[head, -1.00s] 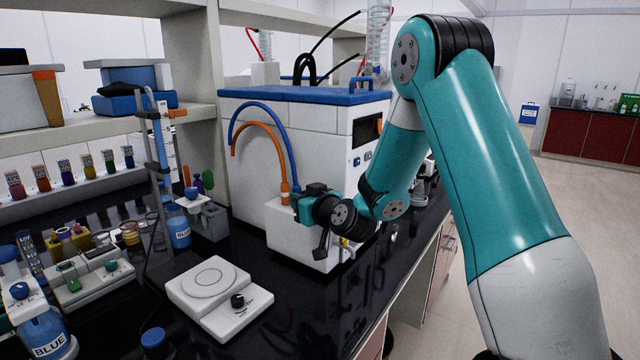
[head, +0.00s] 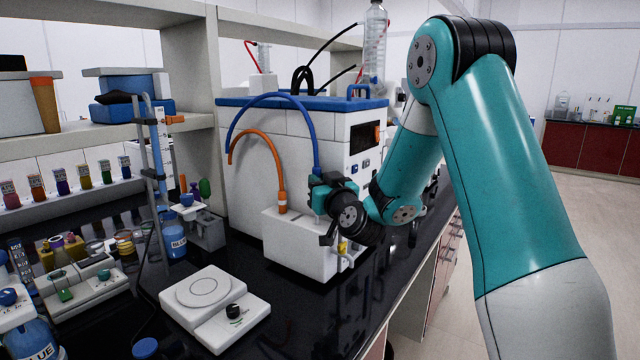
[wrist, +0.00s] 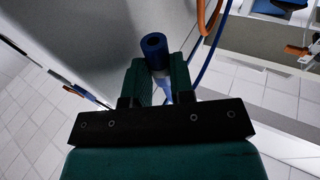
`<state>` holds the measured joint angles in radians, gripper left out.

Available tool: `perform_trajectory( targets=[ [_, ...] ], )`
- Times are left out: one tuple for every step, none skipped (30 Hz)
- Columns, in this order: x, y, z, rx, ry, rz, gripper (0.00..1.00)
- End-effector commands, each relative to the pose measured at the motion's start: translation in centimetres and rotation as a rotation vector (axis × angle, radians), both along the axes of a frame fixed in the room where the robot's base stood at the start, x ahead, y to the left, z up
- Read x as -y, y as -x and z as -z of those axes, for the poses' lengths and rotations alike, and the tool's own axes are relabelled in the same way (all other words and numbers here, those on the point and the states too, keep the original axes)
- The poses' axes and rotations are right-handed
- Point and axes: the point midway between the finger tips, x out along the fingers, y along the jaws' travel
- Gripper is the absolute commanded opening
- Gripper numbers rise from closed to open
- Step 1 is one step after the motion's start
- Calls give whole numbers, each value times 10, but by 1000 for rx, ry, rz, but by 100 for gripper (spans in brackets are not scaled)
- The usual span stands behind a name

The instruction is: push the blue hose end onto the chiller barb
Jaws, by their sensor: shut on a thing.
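The blue hose (head: 270,97) arcs from the left side of the white, blue-topped chiller (head: 290,135) down to my gripper (head: 323,192). My gripper is shut on the blue hose end, over the right part of the low white front box (head: 288,243). In the wrist view, the blue hose end (wrist: 154,44) shows its dark open bore between the green fingers of my gripper (wrist: 158,68). I cannot make out the free chiller barb; it may be hidden by my gripper.
An orange hose (head: 270,150) ends in a collar (head: 282,201) on the front box, left of my gripper. A white stirrer plate (head: 205,290) stands in front on the black bench. A clamp stand (head: 152,150) is at left.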

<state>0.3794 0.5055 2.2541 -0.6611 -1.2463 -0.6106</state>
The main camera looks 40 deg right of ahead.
Motion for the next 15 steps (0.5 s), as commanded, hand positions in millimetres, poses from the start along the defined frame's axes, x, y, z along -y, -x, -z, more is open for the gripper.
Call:
perform_trajectory(
  targets=[
    [0, 0, 8, 0, 0, -1, 0],
    [0, 0, 11, 0, 0, -1, 0],
    [0, 0, 14, 0, 0, -1, 0],
    [0, 0, 17, 0, 0, -1, 0],
    [0, 0, 21, 0, 0, -1, 0],
    [0, 0, 25, 0, 0, -1, 0],
    [0, 0, 28, 1, 0, -1, 0],
    [0, 0, 31, 1, 0, -1, 0],
    [0, 0, 35, 1, 0, -1, 0],
    [0, 0, 38, 1, 0, -1, 0],
    [0, 0, 40, 1, 0, -1, 0],
    [0, 0, 43, 1, 0, -1, 0],
    [0, 0, 45, 1, 0, -1, 0],
    [0, 0, 47, 1, 0, -1, 0],
    [0, 0, 49, 1, 0, -1, 0]
  ],
)
